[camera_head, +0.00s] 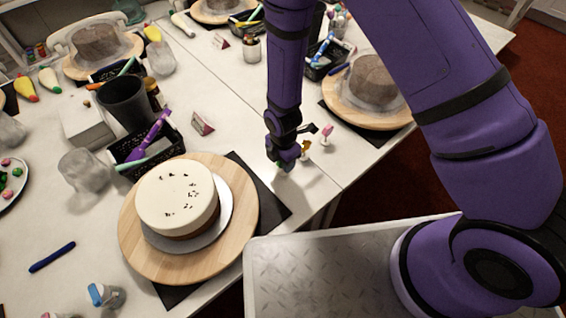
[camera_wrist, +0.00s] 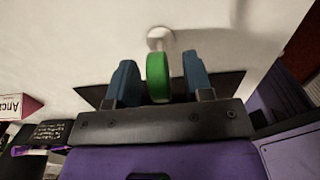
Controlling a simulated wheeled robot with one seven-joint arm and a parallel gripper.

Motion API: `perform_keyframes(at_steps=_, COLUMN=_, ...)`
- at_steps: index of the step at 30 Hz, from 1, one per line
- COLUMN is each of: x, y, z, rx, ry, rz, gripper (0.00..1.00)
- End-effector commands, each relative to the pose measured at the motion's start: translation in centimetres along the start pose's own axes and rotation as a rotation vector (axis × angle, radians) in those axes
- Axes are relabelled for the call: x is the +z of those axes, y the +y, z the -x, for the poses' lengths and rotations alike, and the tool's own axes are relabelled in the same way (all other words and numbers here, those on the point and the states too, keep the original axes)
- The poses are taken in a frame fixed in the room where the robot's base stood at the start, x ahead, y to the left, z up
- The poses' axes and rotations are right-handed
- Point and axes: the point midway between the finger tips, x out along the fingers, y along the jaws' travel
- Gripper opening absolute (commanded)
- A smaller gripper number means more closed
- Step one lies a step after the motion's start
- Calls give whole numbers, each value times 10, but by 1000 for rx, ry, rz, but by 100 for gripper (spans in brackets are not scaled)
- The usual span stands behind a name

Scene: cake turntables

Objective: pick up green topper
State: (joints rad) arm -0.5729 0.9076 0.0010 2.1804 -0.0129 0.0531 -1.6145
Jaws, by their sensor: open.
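The green topper (camera_wrist: 158,78) shows in the wrist view as a rounded green piece, with a small pale round part (camera_wrist: 160,38) just beyond it. My gripper (camera_wrist: 160,84) is open, with one blue finger on each side of the topper. A narrow gap shows between the topper and each finger. In the head view my gripper (camera_head: 285,164) points down close to the white table, and it mostly hides the green topper there.
A yellow topper (camera_head: 305,146) and a pink topper (camera_head: 327,130) stand close to the right of my gripper. A white cake (camera_head: 177,196) on a wooden turntable (camera_head: 135,246) is at front left. Another turntable (camera_head: 392,121) is at right.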

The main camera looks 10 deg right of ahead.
Motion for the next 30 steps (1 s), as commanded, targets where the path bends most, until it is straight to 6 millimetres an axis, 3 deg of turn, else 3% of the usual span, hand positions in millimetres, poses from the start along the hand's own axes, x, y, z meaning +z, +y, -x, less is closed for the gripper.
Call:
perform_keyframes(at_steps=8, x=0, y=0, z=-2, rx=0, ry=0, rz=0, gripper=44)
perform_keyframes(at_steps=14, x=0, y=0, z=-2, rx=0, ry=0, rz=0, gripper=0)
perform_keyframes(at_steps=25, x=0, y=0, z=1, rx=1, ry=0, rz=0, gripper=0)
perform_keyframes(at_steps=30, x=0, y=1, z=12, rx=2, ry=0, rz=-1, gripper=0)
